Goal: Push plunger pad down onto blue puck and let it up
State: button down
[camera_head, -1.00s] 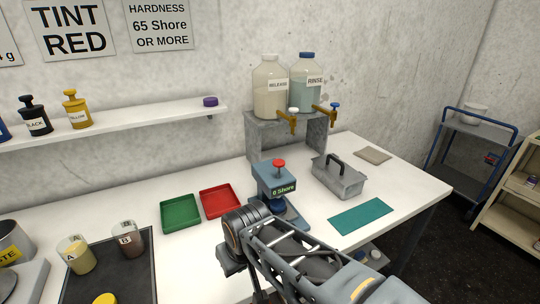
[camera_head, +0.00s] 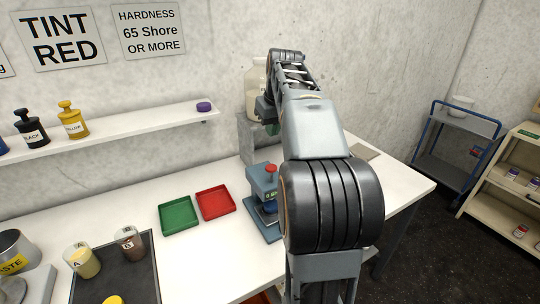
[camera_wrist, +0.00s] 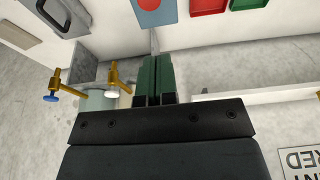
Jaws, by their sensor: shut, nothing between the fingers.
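The blue-grey press (camera_head: 262,183) with a red knob (camera_head: 271,168) on top stands on the white table, right of the red tray. A dark blue round part (camera_head: 269,207) shows low inside its frame; I cannot tell whether it is the puck or the plunger pad. My arm covers the press's right side. In the wrist view the press top (camera_wrist: 153,14) shows at the upper edge, with the red knob. My gripper (camera_wrist: 158,62) has its green fingers together and empty. It is raised near the jugs, above and apart from the press.
A green tray (camera_head: 178,214) and a red tray (camera_head: 214,203) lie left of the press. A jug (camera_head: 256,92) on a grey stand is partly behind my arm; brass taps (camera_wrist: 113,78) show in the wrist view. A shelf (camera_head: 120,137) runs along the wall.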

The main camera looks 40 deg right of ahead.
jog(key=shift+d+r, duration=0.35)
jog(key=shift+d, duration=0.15)
jog(key=shift+w+f, duration=0.1)
send_near(270, 169)
jog(key=w+f, duration=0.2)
jog(key=f, duration=0.1)
jog(key=w+f, duration=0.1)
jog(key=f, duration=0.1)
jog(key=shift+w+d+p, duration=0.15)
jog(key=shift+d+p, duration=0.2)
jog(key=shift+p, duration=0.05)
jog(key=shift+f, duration=0.75)
jog(key=shift+f, duration=0.1)
notch_tip(270, 169, down, 3)
jog(key=b, duration=0.2)
jog(key=shift+f+b, duration=0.2)
jog(key=shift+b, duration=0.1)
jog(key=shift+f, duration=0.15)
